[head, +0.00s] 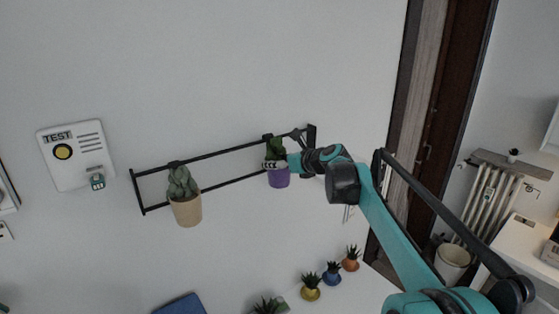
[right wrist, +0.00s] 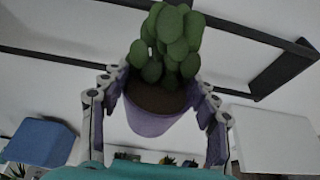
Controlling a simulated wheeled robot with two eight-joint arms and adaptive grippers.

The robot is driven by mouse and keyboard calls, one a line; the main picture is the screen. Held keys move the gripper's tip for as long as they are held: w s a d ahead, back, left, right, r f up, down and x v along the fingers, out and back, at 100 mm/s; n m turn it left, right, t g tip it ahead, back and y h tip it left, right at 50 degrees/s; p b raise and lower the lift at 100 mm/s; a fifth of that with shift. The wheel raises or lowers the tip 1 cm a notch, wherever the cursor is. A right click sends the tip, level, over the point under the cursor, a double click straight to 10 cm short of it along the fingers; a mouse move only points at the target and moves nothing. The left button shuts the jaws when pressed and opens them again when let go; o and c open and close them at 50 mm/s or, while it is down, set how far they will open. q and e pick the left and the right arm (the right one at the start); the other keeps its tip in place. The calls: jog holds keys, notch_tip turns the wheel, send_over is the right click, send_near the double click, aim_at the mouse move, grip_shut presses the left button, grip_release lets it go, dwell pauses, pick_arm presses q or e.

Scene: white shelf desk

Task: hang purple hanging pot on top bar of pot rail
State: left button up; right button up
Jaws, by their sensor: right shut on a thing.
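The purple hanging pot (head: 279,178) holds a green succulent and is at the right part of the black pot rail (head: 228,152) on the wall. My right gripper (head: 275,165) is shut on the pot. In the right wrist view the purple pot (right wrist: 150,122) sits upright between the fingers (right wrist: 158,105), with the rail bars behind it. The head view shows the plant in front of or at the top bar; I cannot tell whether its hook is on the bar. My left gripper is not in view.
A tan pot with a succulent (head: 187,211) hangs at the rail's left part. Several small potted plants (head: 332,273) stand below on a white surface. A white TEST box (head: 76,155) is on the wall at left. The bar between the two hanging pots is clear.

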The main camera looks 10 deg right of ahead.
jog(key=shift+f, duration=0.15)
jog(key=shift+w+f, duration=0.1)
jog(key=o, duration=1.5)
jog(key=shift+d, duration=0.1)
jog(key=shift+o, duration=1.4)
